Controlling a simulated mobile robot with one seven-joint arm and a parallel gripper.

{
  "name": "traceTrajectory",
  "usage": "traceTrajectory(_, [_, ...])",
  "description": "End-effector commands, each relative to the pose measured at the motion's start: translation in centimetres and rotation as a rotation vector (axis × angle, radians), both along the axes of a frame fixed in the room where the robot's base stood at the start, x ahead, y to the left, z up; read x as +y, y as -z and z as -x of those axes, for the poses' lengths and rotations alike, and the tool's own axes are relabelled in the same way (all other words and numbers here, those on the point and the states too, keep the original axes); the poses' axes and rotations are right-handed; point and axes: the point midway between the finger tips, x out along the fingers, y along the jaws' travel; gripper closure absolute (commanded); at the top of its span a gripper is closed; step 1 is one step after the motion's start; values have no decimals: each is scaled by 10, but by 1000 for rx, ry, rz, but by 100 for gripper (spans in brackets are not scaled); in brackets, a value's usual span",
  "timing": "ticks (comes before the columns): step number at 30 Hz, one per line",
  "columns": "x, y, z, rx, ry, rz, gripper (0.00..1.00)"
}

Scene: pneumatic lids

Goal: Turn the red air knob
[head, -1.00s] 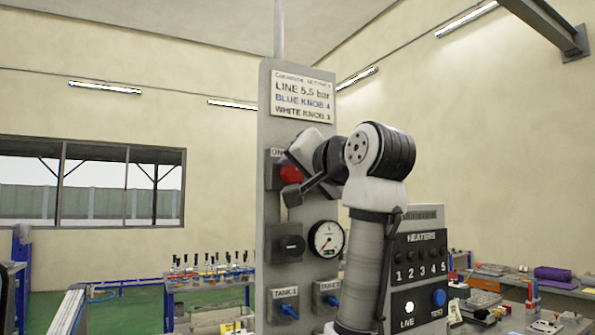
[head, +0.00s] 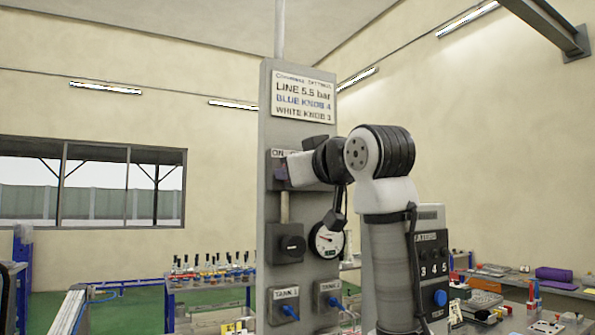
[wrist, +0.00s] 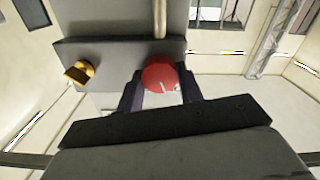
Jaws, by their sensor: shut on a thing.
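The red air knob (wrist: 159,73) is a round red knob on a grey box, seen in the wrist view between my two dark fingers. A small white mark shows near its edge. My gripper (wrist: 162,88) is shut on it, one finger on each side. In the head view my gripper (head: 281,173) is at the ON-labelled box (head: 272,155) on the upper grey panel, and it hides the knob there. A round gauge (head: 325,242) lower on the panel is partly covered by a dark part of my wrist.
A sign (head: 303,97) at the panel's top reads LINE 5.5 bar, blue knob 4, white knob 3. A black knob (head: 291,243) and two blue tank handles (head: 290,311) sit below. A brass fitting (wrist: 79,73) projects from the box beside the red knob.

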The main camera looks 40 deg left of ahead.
Motion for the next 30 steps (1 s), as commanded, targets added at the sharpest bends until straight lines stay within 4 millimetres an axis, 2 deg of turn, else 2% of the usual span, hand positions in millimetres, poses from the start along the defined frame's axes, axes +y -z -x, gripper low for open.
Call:
traceTrajectory(6, [-1,0,0,-167,2,69,86])
traceTrajectory(15, [0,0,1,-321,1,131,86])
traceTrajectory(30, [0,0,2,-385,-1,157,86])
